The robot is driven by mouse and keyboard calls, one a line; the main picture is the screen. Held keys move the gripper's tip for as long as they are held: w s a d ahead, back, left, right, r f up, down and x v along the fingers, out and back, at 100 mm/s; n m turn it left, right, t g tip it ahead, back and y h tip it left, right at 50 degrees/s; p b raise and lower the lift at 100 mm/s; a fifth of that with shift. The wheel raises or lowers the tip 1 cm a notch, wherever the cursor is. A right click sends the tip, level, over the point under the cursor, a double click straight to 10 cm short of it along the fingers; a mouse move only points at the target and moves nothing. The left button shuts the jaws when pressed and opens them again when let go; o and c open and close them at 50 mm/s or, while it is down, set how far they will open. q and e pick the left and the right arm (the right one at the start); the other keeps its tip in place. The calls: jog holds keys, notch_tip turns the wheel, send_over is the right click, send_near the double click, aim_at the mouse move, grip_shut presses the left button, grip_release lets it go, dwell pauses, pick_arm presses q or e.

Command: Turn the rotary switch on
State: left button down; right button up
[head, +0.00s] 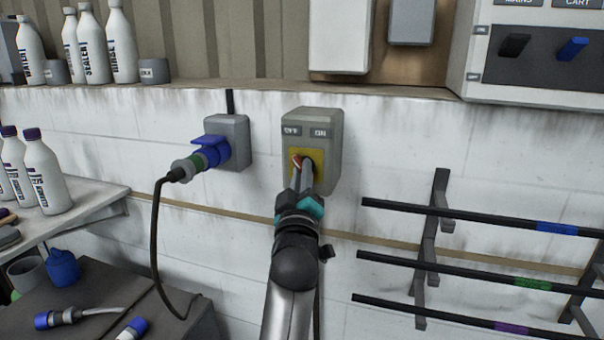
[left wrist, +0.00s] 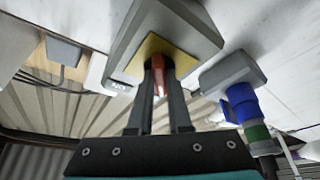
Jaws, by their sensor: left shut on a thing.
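The rotary switch is a grey wall box (head: 325,126) with OFF and ON labels, a yellow plate (head: 318,158) and a red handle (head: 297,159). My left gripper (head: 302,176) reaches up to it from below and covers most of the handle in the head view. In the left wrist view, the gripper's fingers (left wrist: 160,95) are shut on the red handle (left wrist: 159,75), in front of the yellow plate (left wrist: 160,50). In the head view, the visible part of the handle lies towards the OFF side. My right gripper does not show.
A blue plug in a grey socket (head: 232,140) sits left of the switch, its black cable hanging down. Dark rails (head: 430,265) stick out on the right. Bottles (head: 44,176) stand on a left shelf. The wall between switch and rails is clear.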

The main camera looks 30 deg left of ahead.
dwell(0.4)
pick_arm(q)
jog(key=m+t+h, duration=0.1)
jog(key=m, duration=0.2)
jog(key=m+t+h+p, duration=0.1)
jog(key=m, duration=0.2)
jog(key=m+t+h+p, duration=0.1)
jog(key=m+h, duration=0.1)
jog(key=m, duration=0.2)
jog(key=shift+a+r, duration=0.1)
jog(key=shift+a, duration=0.1)
jog(key=m+h+p, duration=0.1)
jog(key=m+h, duration=0.1)
jog(key=m, duration=0.2)
jog(key=m+h+p, duration=0.2)
jog(key=m, duration=0.2)
jog(key=shift+a+r, duration=0.1)
jog(key=shift+a, duration=0.05)
jog(key=shift+m+h+p, duration=0.4)
jog(key=shift+m+h, duration=0.8)
jog(key=shift+m, duration=1.3)
jog(key=c, duration=0.8)
grip_release()
jog(key=shift+c, duration=0.2)
jog(key=shift+s+f, duration=0.1)
jog(key=shift+f, duration=0.1)
